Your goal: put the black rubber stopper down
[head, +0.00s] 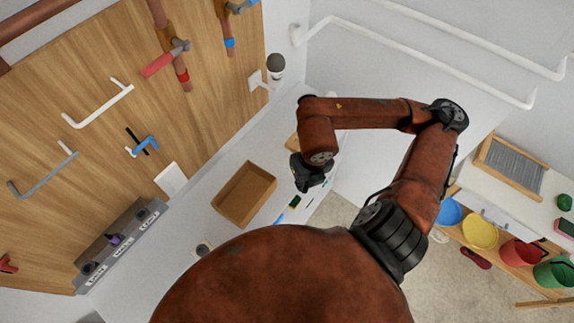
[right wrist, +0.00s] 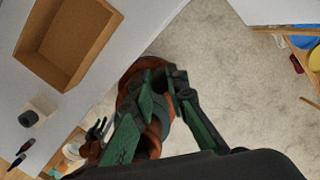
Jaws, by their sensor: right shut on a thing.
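My right gripper (head: 308,183) hangs over the right edge of the pale worktop, to the right of the cardboard tray. In the right wrist view its green-padded fingers (right wrist: 168,82) come close together at the tips. They are shut on a small dark thing, taken as the black rubber stopper, which the fingers mostly hide and which blends with them. In the head view the stopper cannot be made out.
An open, empty cardboard tray (head: 244,194) lies on the worktop (head: 215,173). It also shows in the right wrist view (right wrist: 68,42). A small round item (head: 202,249) stands nearer. Tools hang on the wooden board (head: 90,90).

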